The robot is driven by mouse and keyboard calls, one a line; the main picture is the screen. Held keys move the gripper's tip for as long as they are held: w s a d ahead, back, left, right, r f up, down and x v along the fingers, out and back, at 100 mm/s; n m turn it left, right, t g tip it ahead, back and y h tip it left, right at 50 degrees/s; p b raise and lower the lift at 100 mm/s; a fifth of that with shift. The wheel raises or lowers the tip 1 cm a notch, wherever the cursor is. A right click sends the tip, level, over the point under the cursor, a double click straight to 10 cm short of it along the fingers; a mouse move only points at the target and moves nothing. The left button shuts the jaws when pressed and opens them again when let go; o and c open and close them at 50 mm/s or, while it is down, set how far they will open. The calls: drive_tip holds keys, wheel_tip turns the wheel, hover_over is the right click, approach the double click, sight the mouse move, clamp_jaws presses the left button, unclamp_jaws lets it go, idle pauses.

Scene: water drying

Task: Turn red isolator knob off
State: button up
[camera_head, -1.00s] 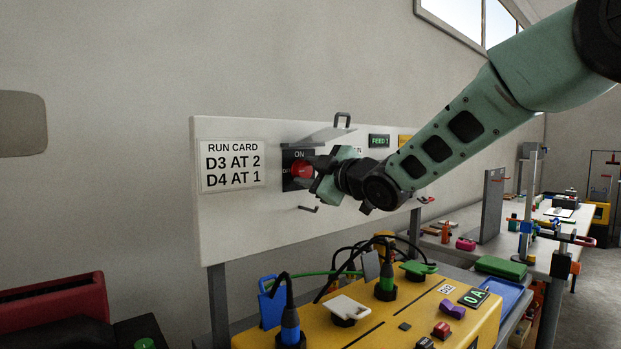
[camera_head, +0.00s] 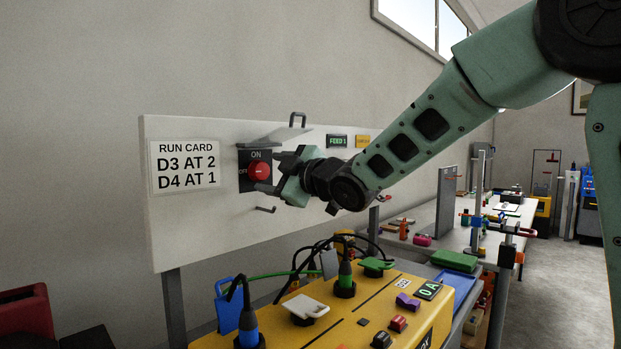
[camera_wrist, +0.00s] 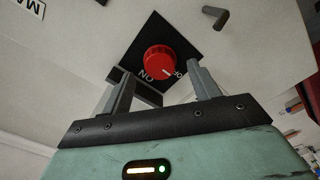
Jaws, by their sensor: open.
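The red isolator knob (camera_head: 259,171) sits on a black plate (camera_head: 246,184) on the white board, with ON above it and OFF at its left. In the wrist view the round red knob (camera_wrist: 158,58) shows a small white mark near its lower edge, seemingly between the ON and OFF lettering and nearer OFF; its exact setting is hard to tell. My gripper (camera_head: 275,172) is just right of the knob in the head view. Its two fingers (camera_wrist: 160,82) are spread, empty, and appear drawn back from the knob.
A grey flap (camera_head: 277,137) juts out above the plate, and a small hook (camera_head: 265,209) sticks out below. A green FEED 1 sign (camera_head: 337,141) and a run card (camera_head: 185,165) are on the board. A yellow box (camera_head: 340,318) with plugs and cables stands below.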

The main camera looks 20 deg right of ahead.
drive_tip(key=v, duration=1.5)
drive_tip(key=shift+f, duration=0.1)
